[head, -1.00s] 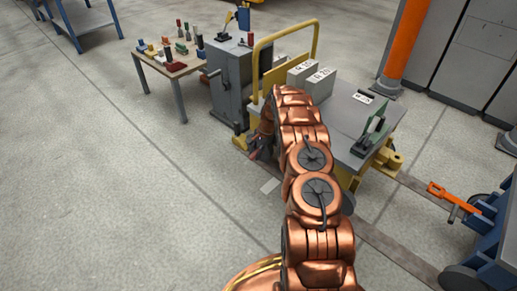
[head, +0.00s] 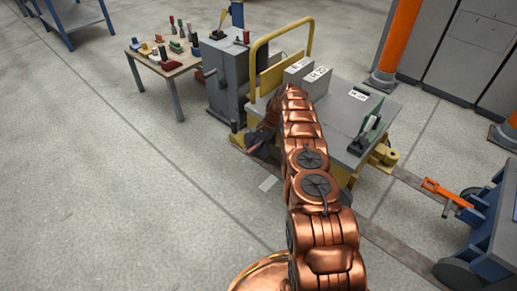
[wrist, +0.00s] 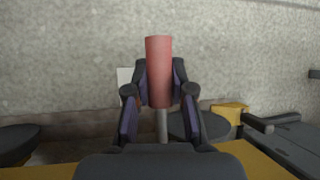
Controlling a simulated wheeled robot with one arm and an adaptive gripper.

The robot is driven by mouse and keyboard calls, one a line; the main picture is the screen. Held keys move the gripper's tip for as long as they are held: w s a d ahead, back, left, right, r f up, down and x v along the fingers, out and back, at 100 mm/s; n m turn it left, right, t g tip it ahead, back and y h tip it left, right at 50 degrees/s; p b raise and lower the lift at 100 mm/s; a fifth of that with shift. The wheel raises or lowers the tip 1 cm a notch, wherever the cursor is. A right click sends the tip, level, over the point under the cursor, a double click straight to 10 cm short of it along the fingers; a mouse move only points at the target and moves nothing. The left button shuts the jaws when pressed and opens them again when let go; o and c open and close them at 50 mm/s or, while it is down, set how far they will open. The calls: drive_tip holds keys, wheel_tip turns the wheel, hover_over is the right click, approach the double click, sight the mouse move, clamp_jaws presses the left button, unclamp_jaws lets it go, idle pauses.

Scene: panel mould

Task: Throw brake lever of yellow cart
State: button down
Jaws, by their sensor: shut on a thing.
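The yellow cart (head: 349,121) has a grey deck and a yellow tube handle, and stands in the middle of the head view with my arm in front of it. In the wrist view the brake lever (wrist: 159,70) shows a red cylindrical grip on a thin grey rod. My gripper (wrist: 160,95) has a dark finger on each side of the red grip and is shut on it. In the head view my gripper (head: 256,143) is low at the cart's left side, small and partly hidden. The lever's foot is hidden in the wrist view.
Two grey blocks (head: 317,82) and a green clamp-like part (head: 368,132) are on the cart's deck. A grey machine (head: 228,80) stands close at the cart's left. A blue cart (head: 492,228) with an orange bar (head: 447,193) is at right.

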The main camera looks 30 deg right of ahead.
sight(254, 147)
drive_tip(key=shift+a+r, duration=0.1)
drive_tip(key=shift+a, duration=0.05)
idle(0.4)
drive_tip(key=c, duration=1)
unclamp_jaws()
drive_tip(key=shift+o, duration=0.2)
drive_tip(key=shift+r, duration=0.1)
wheel_tip(254, 147, up, 10)
drive_tip(key=shift+f, duration=0.1)
drive_tip(key=shift+c, duration=0.5)
